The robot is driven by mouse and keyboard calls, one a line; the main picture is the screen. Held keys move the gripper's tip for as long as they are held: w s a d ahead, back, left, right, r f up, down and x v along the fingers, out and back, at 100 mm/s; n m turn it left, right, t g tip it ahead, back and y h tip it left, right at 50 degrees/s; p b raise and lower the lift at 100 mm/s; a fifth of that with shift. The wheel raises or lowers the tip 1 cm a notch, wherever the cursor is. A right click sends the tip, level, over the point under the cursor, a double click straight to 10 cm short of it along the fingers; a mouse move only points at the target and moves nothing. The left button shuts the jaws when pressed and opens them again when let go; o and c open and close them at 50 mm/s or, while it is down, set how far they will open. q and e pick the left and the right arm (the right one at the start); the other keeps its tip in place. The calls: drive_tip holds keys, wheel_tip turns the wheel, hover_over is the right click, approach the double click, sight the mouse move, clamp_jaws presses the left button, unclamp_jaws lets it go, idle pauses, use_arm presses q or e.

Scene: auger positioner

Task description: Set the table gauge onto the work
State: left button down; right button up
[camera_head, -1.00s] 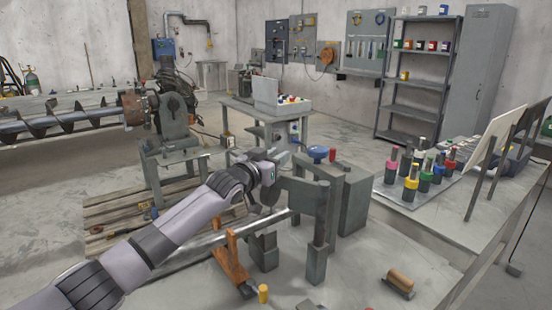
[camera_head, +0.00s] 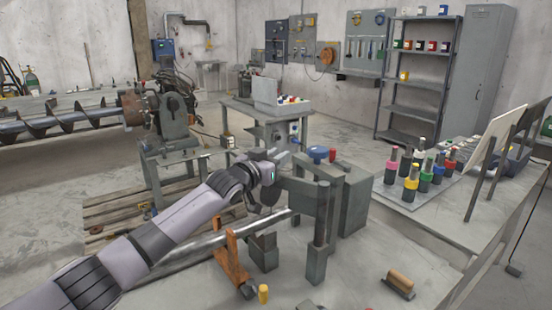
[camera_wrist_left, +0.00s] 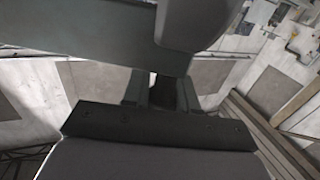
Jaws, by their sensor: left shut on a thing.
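My left gripper (camera_head: 283,159) reaches in over the bench and is shut on a grey, frame-shaped piece (camera_head: 300,188) that I take to be the table gauge. Its upper arm runs right from the gripper to a vertical part. In the left wrist view the fingers (camera_wrist_left: 160,91) are dark, and a large grey surface (camera_wrist_left: 95,35) fills the top, hiding what is between them. The work looks to be a long grey bar (camera_head: 205,244), lying below the gripper across an orange stand (camera_head: 233,262). I cannot tell whether the gauge touches the bar. My right gripper is not in view.
A grey block (camera_head: 356,200) stands right of the gauge, near a blue-topped item (camera_head: 318,152). A yellow cylinder (camera_head: 263,294) and a wooden-handled tool (camera_head: 399,282) are at the front. Several coloured-collar posts (camera_head: 411,182) stand on the right.

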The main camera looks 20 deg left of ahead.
use_arm(q)
drive_tip(key=shift+s+d+r+h, duration=0.1)
drive_tip(key=shift+d+h, duration=0.05)
drive_tip(key=shift+d, duration=0.25)
drive_tip(key=shift+s+d+r+h, duration=0.1)
drive_tip(key=shift+d+h, duration=0.05)
drive_tip(key=shift+d, duration=0.25)
drive_tip(key=c, duration=1.2)
unclamp_jaws()
drive_tip(key=o, duration=0.3)
drive_tip(key=shift+d+r, duration=0.1)
drive_tip(key=shift+d, duration=0.1)
drive_tip(key=shift+w, duration=0.1)
drive_tip(key=shift+a+r, duration=0.1)
drive_tip(key=shift+a, duration=0.05)
